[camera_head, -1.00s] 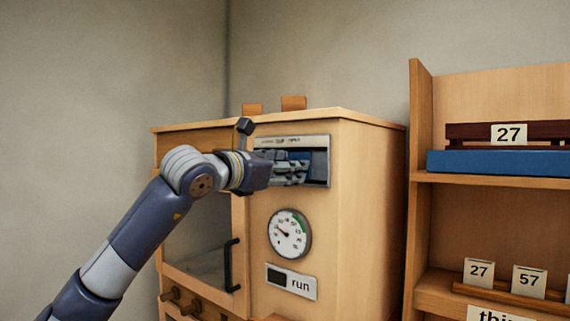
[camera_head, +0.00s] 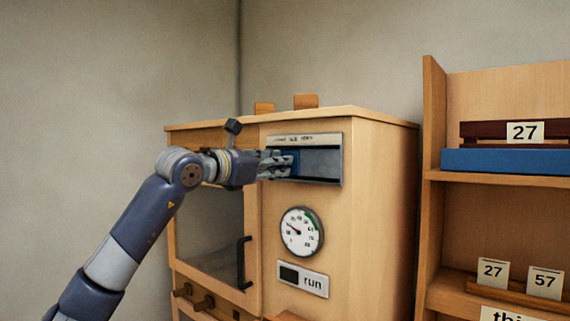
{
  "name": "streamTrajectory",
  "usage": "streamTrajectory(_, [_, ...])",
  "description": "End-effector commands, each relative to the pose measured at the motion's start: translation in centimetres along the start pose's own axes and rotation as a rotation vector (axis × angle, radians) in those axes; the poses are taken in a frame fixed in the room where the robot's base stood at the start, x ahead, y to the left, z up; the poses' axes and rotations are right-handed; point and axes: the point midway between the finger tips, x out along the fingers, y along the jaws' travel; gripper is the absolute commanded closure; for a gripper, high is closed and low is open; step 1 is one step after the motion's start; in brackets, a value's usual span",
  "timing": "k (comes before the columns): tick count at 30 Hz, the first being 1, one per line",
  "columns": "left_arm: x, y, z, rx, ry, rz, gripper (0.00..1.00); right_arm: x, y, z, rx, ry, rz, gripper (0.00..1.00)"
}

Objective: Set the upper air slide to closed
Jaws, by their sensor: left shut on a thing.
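The upper air slide (camera_head: 323,164) is a grey metal panel with a recessed slot, set high on the front of a wooden cabinet. Small lettering runs along its top edge, too small to read. My left gripper (camera_head: 284,164) reaches in from the left and is shut at the left part of the slot. A bit of blue shows at its fingertips, likely the slide's knob, mostly hidden by the fingers. The right part of the slot is bare grey. My right gripper is not in view.
Below the slide on the cabinet (camera_head: 372,220) are a round gauge (camera_head: 302,231) and a "run" display (camera_head: 303,279). A glass door with a black handle (camera_head: 244,263) is at the left. A shelf (camera_head: 435,200) with numbered cards and a blue block (camera_head: 505,161) stands at right.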

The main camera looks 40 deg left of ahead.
Motion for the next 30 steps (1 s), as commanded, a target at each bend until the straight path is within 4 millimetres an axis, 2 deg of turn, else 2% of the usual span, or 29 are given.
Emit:
streamTrajectory(6, [-0.2, 0.5, 0.1, 0.001, -0.002, 0.011, 1.00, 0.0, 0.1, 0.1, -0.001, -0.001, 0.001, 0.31])
streamTrajectory(7, [-0.2, 0.5, 0.1, 0.001, -0.002, 0.011, 0.71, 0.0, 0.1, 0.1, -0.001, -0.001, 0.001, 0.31])
streamTrajectory(9, [-0.2, 0.5, 0.1, 0.001, -0.002, 0.011, 0.55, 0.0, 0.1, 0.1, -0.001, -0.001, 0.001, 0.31])
streamTrajectory(22, [-0.6, 0.3, 0.0, 0.001, 0.000, 0.007, 0.55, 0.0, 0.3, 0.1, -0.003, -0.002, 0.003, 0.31])
streamTrajectory(26, [-2.2, 0.4, 0.0, 0.002, 0.000, 0.010, 0.55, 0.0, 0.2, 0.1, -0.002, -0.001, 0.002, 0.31])
streamTrajectory(30, [-4.9, 0.4, -0.1, 0.003, 0.002, 0.011, 0.55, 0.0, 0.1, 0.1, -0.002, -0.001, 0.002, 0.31])
